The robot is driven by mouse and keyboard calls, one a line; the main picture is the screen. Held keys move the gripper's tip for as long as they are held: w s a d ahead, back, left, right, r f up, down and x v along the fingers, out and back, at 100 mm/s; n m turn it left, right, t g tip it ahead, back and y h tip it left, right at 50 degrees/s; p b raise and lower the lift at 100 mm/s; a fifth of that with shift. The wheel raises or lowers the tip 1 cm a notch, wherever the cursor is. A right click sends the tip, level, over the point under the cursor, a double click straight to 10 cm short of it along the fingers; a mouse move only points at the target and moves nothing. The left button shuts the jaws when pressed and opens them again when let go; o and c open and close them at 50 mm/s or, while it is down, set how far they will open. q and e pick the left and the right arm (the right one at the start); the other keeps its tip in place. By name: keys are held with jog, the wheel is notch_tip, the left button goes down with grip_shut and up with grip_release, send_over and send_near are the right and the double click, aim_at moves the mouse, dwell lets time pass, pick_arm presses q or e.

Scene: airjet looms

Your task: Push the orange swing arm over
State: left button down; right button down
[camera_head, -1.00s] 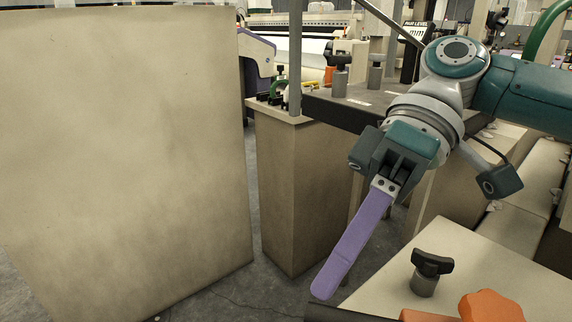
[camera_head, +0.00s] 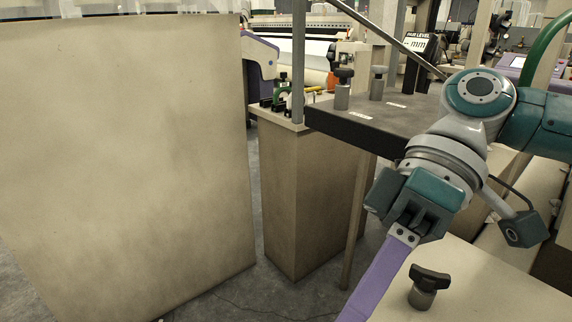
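No orange swing arm that I can identify shows now. My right gripper (camera_head: 378,285) comes in from the right on its teal and grey arm. One long purple finger points down and left, and its tip is cut off by the bottom edge. I cannot tell whether the gripper is open or shut, and nothing held shows. The finger passes just left of a beige surface with a black knob (camera_head: 428,286) on a grey post. My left gripper is out of view.
A large beige panel (camera_head: 125,165) fills the left side. Behind my gripper stand a beige cabinet (camera_head: 310,205) and a dark table (camera_head: 385,122) with two knobs. Grey floor (camera_head: 240,300) shows between panel and cabinet. A green tube (camera_head: 545,45) curves at upper right.

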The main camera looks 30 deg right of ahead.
jog(key=shift+s+a+p, duration=0.25)
jog(key=shift+s+p, duration=0.25)
jog(key=shift+s, duration=0.15)
jog(key=shift+s+a+p, duration=0.25)
jog(key=shift+s+p, duration=0.3)
jog(key=shift+s, duration=0.1)
jog(key=shift+s+a+p, duration=0.25)
jog(key=shift+s+p, duration=0.25)
jog(key=shift+s, duration=0.15)
jog(key=shift+s+a+p, duration=0.3)
jog(key=shift+s+p, duration=0.35)
jog(key=shift+s, duration=0.2)
jog(key=shift+s+a+p, duration=0.35)
jog(key=shift+s+p, duration=0.25)
jog(key=shift+s, duration=0.25)
jog(key=shift+s+a+p, duration=0.3)
jog(key=shift+s+p, duration=0.35)
jog(key=shift+s, duration=0.2)
jog(key=shift+s+a+p, duration=0.15)
jog(key=shift+s+p, duration=0.15)
jog(key=shift+s, duration=0.3)
jog(key=shift+s+a+p, duration=0.3)
jog(key=shift+s+p, duration=0.1)
jog(key=shift+s, duration=0.35)
jog(key=shift+s+a+p, duration=0.3)
jog(key=shift+s+p, duration=0.1)
jog(key=shift+s, duration=0.35)
jog(key=shift+s+a+p, duration=0.3)
jog(key=shift+s+p, duration=0.1)
jog(key=shift+s, duration=0.35)
